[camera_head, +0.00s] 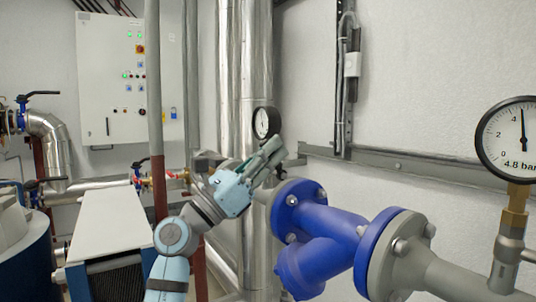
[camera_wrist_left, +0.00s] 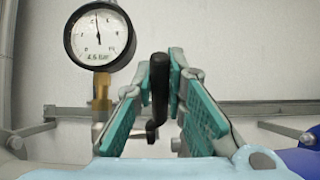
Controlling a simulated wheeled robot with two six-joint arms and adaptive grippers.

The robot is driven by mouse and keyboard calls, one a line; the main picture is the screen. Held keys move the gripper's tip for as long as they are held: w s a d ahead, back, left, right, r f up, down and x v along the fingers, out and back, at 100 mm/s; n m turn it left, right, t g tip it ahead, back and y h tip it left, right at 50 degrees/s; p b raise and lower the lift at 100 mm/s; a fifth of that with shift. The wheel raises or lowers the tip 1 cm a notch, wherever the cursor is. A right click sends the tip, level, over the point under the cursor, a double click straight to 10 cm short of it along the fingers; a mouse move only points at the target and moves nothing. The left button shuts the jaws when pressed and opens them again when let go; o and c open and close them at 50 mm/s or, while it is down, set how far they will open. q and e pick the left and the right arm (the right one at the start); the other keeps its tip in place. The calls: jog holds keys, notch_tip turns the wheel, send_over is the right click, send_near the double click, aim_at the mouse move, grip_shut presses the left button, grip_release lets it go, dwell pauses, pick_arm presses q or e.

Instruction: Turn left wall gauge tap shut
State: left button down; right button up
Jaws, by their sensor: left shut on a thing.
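The left wall gauge (camera_head: 266,122) is small and dark-rimmed, in front of the silver vertical pipe in the head view. In the left wrist view the gauge (camera_wrist_left: 100,36) has a black rim, an almost upright needle and the reading 4.6 bar, above a brass fitting (camera_wrist_left: 101,92). My left gripper (camera_head: 272,153) is just below and right of the gauge in the head view. In the left wrist view its teal-padded fingers are closed around the black tap handle (camera_wrist_left: 159,90), which stands nearly upright between them. The handle is largely hidden by the gripper in the head view. My right gripper is not in view.
A blue flanged valve body (camera_head: 335,232) lies right of my left arm. A second gauge (camera_head: 512,140) reading 4.8 bar stands at far right. A vertical pole (camera_head: 154,90), a control cabinet (camera_head: 118,65) and a white-topped unit (camera_head: 112,215) are on the left.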

pick_arm(q)
jog(key=c, duration=1.6)
grip_release()
jog(key=v, duration=1.2)
jog(key=shift+d+r, duration=0.1)
